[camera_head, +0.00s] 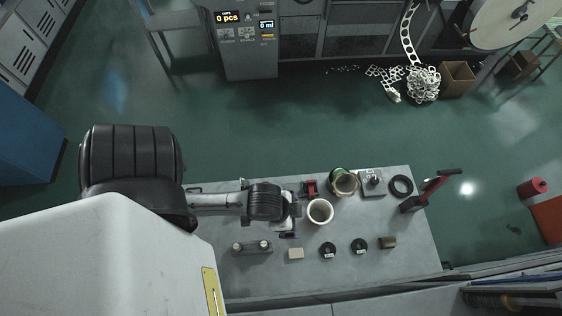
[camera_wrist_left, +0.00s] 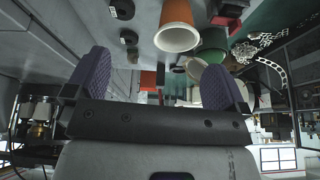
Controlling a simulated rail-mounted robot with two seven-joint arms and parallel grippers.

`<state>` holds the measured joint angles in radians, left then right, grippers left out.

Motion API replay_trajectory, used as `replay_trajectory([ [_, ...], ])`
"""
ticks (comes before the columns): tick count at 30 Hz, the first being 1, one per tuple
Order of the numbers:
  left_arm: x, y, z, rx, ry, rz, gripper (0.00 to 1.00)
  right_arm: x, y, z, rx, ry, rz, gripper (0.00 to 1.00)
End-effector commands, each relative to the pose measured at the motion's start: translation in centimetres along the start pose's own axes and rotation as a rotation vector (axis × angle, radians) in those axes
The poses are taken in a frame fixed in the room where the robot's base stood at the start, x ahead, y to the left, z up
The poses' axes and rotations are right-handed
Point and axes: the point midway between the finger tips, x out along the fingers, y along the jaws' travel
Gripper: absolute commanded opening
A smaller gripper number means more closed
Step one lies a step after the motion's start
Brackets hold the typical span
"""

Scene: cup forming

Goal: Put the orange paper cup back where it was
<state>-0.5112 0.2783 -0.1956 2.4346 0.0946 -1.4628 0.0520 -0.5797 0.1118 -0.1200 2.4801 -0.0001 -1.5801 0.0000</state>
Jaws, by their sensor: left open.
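The orange paper cup (camera_wrist_left: 177,14) shows its orange side and pale rim in the left wrist view. In the head view the cup (camera_head: 320,211) stands on the grey table, its cream inside seen from above. My left gripper (camera_head: 296,217) is just left of the cup, pointing towards it. In the left wrist view the fingers of the gripper (camera_wrist_left: 157,72) are spread with nothing between them, and the cup is beyond their tips. My right gripper is in neither view.
A green container (camera_head: 338,172) and a tan ring-like rim (camera_head: 344,184) are close behind the cup. A red item (camera_head: 310,187), a metal device (camera_head: 372,182) and a black ring (camera_head: 401,186) are nearby. Black discs (camera_head: 327,250) and a beige block (camera_head: 296,254) lie in front.

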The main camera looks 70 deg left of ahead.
Motion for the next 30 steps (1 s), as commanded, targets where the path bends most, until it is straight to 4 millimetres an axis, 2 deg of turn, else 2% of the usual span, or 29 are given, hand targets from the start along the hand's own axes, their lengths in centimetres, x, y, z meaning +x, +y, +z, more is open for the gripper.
replay_trajectory([
  [3, -0.8, 0.2, 1.4, -0.069, -0.055, -0.025, 1.00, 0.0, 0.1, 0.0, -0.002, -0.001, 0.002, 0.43],
  [8, -1.3, 0.2, 2.5, -0.110, -0.098, -0.045, 1.00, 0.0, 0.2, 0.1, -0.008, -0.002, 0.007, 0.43],
  [20, -1.5, 0.2, 2.6, -0.115, -0.105, -0.048, 1.00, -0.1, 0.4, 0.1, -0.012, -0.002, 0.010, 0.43],
  [26, -3.4, 0.1, 1.8, -0.114, -0.105, -0.048, 1.00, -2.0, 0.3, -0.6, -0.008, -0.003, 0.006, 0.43],
  [30, -6.1, 0.1, 0.6, -0.114, -0.105, -0.048, 1.00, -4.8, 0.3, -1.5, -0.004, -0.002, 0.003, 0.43],
])
